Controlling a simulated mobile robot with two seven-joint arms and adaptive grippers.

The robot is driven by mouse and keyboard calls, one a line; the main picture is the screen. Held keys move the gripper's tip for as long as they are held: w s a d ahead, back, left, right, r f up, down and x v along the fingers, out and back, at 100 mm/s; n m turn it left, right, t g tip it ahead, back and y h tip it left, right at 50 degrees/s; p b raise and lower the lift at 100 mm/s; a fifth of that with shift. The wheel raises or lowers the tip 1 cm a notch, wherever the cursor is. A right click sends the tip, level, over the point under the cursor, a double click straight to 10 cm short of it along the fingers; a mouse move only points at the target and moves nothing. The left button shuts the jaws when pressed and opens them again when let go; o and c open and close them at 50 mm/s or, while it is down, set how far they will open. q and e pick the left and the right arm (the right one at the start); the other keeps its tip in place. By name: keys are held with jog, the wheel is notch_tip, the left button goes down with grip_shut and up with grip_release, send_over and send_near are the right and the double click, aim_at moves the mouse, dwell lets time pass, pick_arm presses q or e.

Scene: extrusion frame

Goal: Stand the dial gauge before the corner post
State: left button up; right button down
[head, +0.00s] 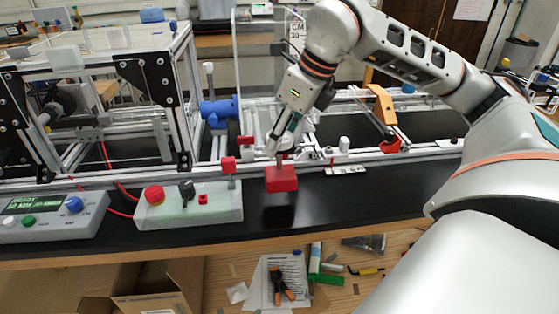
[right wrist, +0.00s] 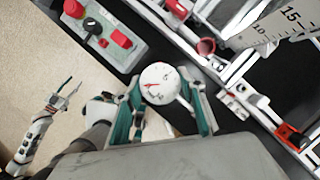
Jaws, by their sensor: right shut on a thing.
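The dial gauge has a red block base (head: 281,179) in the head view and a round white face with a red needle (right wrist: 158,82) in the right wrist view. My right gripper (head: 283,152) is shut on it from above. A dark shadow under the base shows it held above the black bench top. In the right wrist view the face sits between the green fingers (right wrist: 158,118). An upright aluminium corner post (head: 178,120) with black brackets stands left of the gauge. My left gripper (right wrist: 64,94) shows only in the right wrist view, open and empty.
A pale control box (head: 188,212) with red and black knobs lies left of the gauge near the bench edge. A grey display box (head: 50,217) is further left. Aluminium rails (head: 420,151) run behind. The black bench top (head: 365,196) right of the gauge is clear.

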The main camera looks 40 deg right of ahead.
aim_at(284, 153)
jog(key=shift+f+b, duration=0.4)
jog(key=shift+f, duration=2.05)
jog(key=shift+f, duration=0.2)
jog(key=c, duration=1.2)
grip_release()
jog(key=shift+c, duration=0.2)
